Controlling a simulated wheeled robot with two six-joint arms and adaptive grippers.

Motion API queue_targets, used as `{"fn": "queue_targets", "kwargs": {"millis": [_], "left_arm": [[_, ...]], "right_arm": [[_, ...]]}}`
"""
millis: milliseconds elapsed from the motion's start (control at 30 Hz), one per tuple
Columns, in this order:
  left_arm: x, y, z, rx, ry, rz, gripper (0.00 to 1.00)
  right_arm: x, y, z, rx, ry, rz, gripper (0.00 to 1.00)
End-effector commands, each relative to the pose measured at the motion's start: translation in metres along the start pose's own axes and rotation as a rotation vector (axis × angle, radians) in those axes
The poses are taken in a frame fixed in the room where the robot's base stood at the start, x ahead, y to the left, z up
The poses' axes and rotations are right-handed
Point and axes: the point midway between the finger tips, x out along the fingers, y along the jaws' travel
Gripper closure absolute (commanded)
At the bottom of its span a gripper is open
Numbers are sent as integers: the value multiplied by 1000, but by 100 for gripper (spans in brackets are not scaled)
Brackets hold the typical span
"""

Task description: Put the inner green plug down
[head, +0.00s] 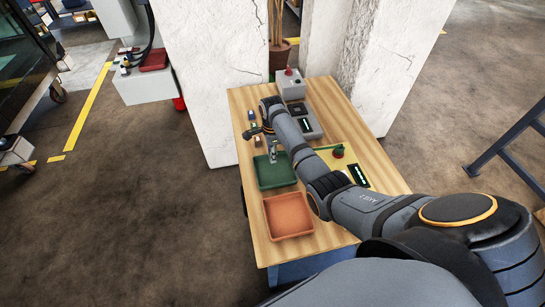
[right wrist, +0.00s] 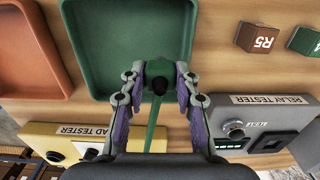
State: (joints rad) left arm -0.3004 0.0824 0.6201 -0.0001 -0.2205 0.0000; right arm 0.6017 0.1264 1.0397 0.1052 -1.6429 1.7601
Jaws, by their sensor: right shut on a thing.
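My right gripper (head: 272,152) is over the far part of the green tray (head: 277,178) in the head view. In the right wrist view the gripper (right wrist: 159,84) is shut on a green plug (right wrist: 158,69), with a dark round spot on it and a green strip (right wrist: 154,140) running back between the fingers. The plug overlaps the edge of the green tray (right wrist: 125,45) there; I cannot tell whether it touches it. The tray's visible floor looks empty. Another green thing (head: 338,151) stands on the yellow tester. My left gripper is not in view.
An orange tray (head: 289,215) sits beside the green one. The relay tester (right wrist: 250,112) and the yellow load tester (right wrist: 40,134) stand close by. A brown R5 block (right wrist: 257,37) and a green block (right wrist: 304,41) lie near the green tray. My right arm crosses the wooden table.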

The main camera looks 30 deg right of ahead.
Motion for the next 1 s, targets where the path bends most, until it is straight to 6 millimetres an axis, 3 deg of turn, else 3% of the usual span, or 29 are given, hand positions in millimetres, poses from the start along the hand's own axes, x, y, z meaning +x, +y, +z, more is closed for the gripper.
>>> {"fn": "queue_targets", "kwargs": {"millis": [167, 500, 533, 600, 867, 1000], "left_arm": [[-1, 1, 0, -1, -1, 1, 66], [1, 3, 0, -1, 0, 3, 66], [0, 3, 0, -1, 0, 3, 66], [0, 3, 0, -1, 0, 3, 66], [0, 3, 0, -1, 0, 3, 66], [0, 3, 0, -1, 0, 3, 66]], "right_arm": [[25, 1, -2, 0, 2, 3, 100], [30, 1, -2, 0, 2, 2, 100], [29, 1, -2, 0, 2, 2, 67], [29, 1, -2, 0, 2, 2, 60], [28, 1, -2, 0, 2, 2, 60], [15, 0, -2, 0, 1, -2, 60]]}}
